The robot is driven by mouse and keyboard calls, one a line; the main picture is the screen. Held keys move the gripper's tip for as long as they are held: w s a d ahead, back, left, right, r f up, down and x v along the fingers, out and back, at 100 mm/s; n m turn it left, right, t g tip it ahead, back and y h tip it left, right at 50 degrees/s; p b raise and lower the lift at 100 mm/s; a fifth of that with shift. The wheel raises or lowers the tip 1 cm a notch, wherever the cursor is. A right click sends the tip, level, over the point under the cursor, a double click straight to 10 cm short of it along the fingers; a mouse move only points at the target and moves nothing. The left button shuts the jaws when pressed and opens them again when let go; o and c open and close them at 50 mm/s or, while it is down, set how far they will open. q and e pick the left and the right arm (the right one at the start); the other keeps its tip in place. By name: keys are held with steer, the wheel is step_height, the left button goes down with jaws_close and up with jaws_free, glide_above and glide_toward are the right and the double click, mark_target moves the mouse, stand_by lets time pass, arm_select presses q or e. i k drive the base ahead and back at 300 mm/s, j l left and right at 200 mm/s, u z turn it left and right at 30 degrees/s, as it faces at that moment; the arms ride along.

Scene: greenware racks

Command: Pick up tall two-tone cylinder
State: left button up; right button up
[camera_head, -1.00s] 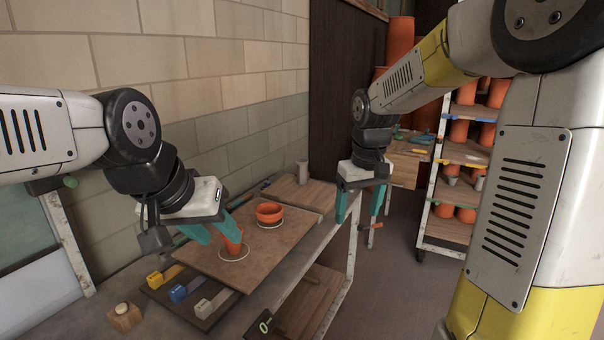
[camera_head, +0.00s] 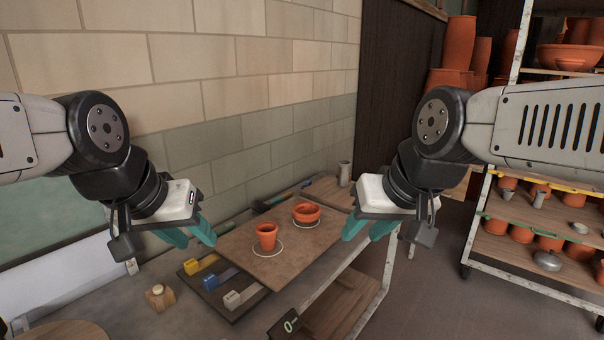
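A small grey upright cylinder (camera_head: 345,173) stands at the far end of the workbench, by the wall; its two tones are too small to make out. My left gripper (camera_head: 190,236) is open and empty, left of an orange cup. My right gripper (camera_head: 368,230) is open and empty, over the right side of the bench, nearer to me than the grey cylinder and apart from it.
On a brown board (camera_head: 250,266) stand the orange cup (camera_head: 266,238) and an orange bowl (camera_head: 306,213), each in a white ring. Yellow, blue and grey blocks (camera_head: 195,265) lie in front-left. A wheeled rack (camera_head: 500,262) with pots stands at right.

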mark_target(344, 165)
steer(key=i+l+u, duration=0.15)
steer(key=u, duration=0.2)
steer(key=i+l+u, duration=0.1)
steer(key=l+u, duration=0.25)
steer(key=i+l+u, duration=0.1)
steer(key=l+u, duration=0.2)
steer(key=i+l+u, duration=0.1)
steer(key=l+u, duration=0.2)
steer(key=l, duration=0.9)
steer(key=l+u, duration=0.25)
steer(key=l, duration=2.3)
